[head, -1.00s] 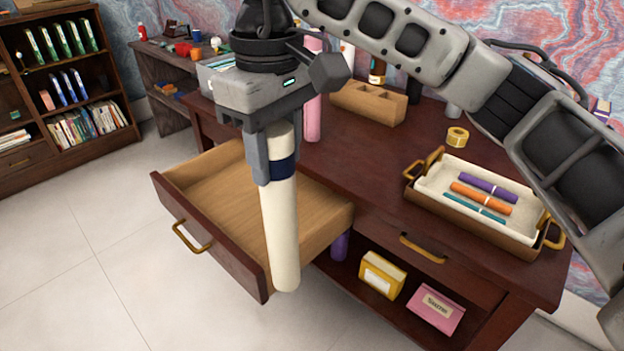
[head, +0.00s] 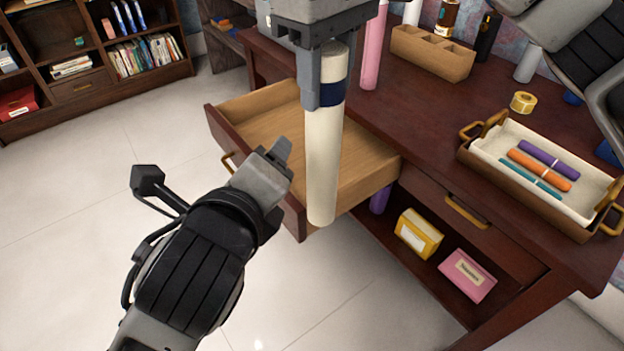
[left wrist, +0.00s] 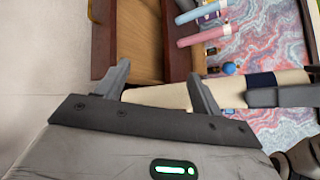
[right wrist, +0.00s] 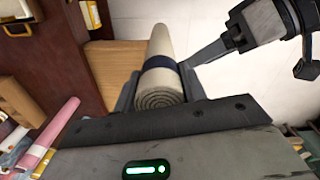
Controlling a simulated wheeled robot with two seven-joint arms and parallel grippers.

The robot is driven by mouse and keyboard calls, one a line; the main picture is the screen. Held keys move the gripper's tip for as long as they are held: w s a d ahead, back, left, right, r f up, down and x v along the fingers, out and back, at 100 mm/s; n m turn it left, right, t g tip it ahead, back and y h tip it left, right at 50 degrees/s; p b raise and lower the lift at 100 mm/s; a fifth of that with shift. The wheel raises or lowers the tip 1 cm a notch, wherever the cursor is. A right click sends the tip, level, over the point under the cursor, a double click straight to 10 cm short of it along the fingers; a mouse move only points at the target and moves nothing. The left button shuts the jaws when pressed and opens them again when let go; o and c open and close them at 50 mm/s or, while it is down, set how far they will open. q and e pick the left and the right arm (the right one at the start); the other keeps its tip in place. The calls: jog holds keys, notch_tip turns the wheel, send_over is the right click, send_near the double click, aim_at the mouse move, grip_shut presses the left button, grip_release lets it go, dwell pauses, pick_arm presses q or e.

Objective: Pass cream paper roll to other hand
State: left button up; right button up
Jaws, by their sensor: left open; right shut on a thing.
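The cream paper roll (head: 323,165) has a dark blue band and hangs upright in front of the open drawer in the head view. My right gripper (head: 320,95) is shut on its upper part, at the band. In the right wrist view the roll's spiral end (right wrist: 160,98) sits between the fingers. My left gripper (head: 282,168) is open, just left of the roll's lower half in the head view. In the left wrist view the roll's lower part (left wrist: 165,95) lies across the space by its fingers; I cannot tell whether they touch it.
The open wooden drawer (head: 262,140) is close behind the roll. On the desk are a tray (head: 480,150) with three coloured rolls, a wooden organizer (head: 432,55) and a tape roll (head: 523,102). Yellow (head: 418,235) and pink (head: 468,275) boxes stand on the lower shelf. The floor at left is clear.

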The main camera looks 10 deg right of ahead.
aim_at(329, 150)
pick_arm(q)
jog(key=s+d+r+m+h, duration=0.1)
jog(key=s+d+r+m, duration=0.2)
jog(key=s+d+m, duration=0.55)
jog(key=w+f+m, duration=0.1)
jog(key=w, duration=0.3)
jog(key=w+d+f+m, duration=0.1)
jog(key=w+f, duration=0.1)
jog(key=w, duration=0.2)
jog(key=w+f+m, duration=0.1)
jog(key=w, duration=0.4)
jog(key=shift+d+f, duration=0.15)
jog(key=shift+f, duration=0.25)
jog(key=c, duration=1.2)
jog(key=shift+o, duration=0.2)
pick_arm(e)
jog(key=o, duration=1.4)
jog(key=shift+a, duration=0.1)
jog(key=shift+o, duration=0.2)
jog(key=shift+r, duration=0.15)
